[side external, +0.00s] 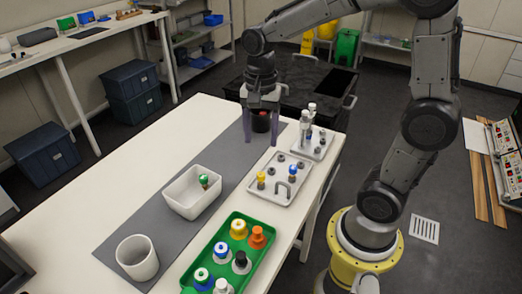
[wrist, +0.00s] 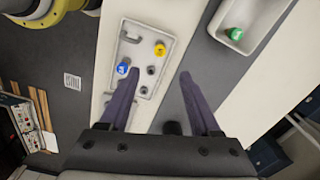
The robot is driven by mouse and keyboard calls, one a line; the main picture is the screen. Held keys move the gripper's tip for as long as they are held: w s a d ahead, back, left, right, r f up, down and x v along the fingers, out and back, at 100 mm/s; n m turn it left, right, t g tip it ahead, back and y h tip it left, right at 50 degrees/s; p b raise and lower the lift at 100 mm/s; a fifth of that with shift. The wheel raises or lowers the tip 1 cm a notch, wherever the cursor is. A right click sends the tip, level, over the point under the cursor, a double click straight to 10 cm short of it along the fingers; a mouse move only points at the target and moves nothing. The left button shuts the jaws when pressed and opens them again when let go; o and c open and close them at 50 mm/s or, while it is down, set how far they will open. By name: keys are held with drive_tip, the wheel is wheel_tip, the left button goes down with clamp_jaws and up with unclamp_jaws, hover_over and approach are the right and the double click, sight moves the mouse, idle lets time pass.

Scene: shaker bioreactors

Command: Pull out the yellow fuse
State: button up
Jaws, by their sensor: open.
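The yellow fuse (side external: 261,177) stands upright on a white fuse panel (side external: 275,196) in the side view. In the wrist view, the yellow fuse (wrist: 160,49) shows beyond the fingertips, within the gap between them. A blue fuse (side external: 293,171) stands on the same panel; it also shows in the wrist view (wrist: 122,68). My gripper (side external: 262,138) is open and empty, fingers pointing down, above the table's far end and apart from the yellow fuse. The wrist view shows both spread fingers (wrist: 160,73). The seating of the yellow fuse is hidden.
A white bin (side external: 183,203) holds a green-topped piece (side external: 204,181). A green tray (side external: 218,252) carries several coloured bottles. A white cup (side external: 137,258) stands nearby.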

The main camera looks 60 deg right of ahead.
sight(261, 173)
wheel_tip(261, 173, down, 13)
drive_tip(key=shift+f, duration=0.1)
idle(0.4)
drive_tip(key=shift+c, duration=0.3)
clamp_jaws()
drive_tip(key=shift+r, duration=0.4)
drive_tip(key=shift+r, duration=0.35)
drive_tip(key=shift+r, duration=0.7)
drive_tip(key=shift+r, duration=1.45)
